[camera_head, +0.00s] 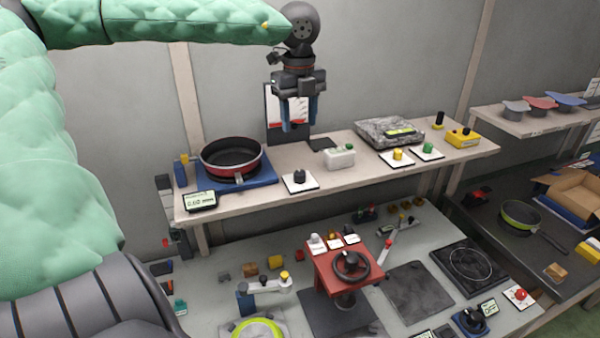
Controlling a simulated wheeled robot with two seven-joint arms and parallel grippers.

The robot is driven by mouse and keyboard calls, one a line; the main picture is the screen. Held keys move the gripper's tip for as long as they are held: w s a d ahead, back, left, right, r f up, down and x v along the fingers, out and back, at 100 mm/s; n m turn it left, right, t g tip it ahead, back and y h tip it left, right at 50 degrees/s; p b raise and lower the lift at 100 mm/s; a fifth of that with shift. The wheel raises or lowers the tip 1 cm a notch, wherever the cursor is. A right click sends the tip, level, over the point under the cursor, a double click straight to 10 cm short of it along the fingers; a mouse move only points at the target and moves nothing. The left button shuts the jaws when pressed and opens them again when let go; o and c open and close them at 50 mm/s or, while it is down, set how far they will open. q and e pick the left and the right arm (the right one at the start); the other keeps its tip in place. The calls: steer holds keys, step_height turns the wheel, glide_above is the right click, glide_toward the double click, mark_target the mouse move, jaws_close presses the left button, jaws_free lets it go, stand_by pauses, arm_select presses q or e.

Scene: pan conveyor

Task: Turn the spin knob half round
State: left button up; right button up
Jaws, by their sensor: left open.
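Several knobs show, and I cannot tell by label which is the spin knob. A black knob (299,176) stands on a white square plate at the shelf's front edge. A yellow knob (397,154) and a green knob (428,148) sit on white plates farther right. A black handwheel (350,265) is on a red box on the lower table. My left gripper (300,124) hangs from the arm at the upper middle, pointing down, open and empty. It appears above the shelf, apart from the black knob. My right gripper is out of view.
On the shelf (240,215), a black pan (231,155) rests on a blue base at the left. A white box (339,157) is right of the black knob. A clipboard (283,108) stands behind my gripper. The lower table (225,295) is crowded with small items.

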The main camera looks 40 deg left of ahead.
mark_target(300, 172)
arm_select(q)
step_height(300, 172, down, 6)
steer(key=b, duration=0.5)
steer(key=shift+s+d, duration=0.1)
steer(key=shift+s, duration=0.05)
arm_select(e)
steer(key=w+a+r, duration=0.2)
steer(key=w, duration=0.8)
arm_select(q)
steer(key=shift+s+d, duration=0.1)
steer(key=shift+f+p, duration=0.35)
steer(key=shift+f, duration=0.05)
steer(key=shift+f+p, duration=1.45)
steer(key=shift+f, duration=1.95)
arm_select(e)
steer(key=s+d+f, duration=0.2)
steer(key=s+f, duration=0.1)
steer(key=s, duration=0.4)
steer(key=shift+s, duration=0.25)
arm_select(q)
steer(key=c, duration=1)
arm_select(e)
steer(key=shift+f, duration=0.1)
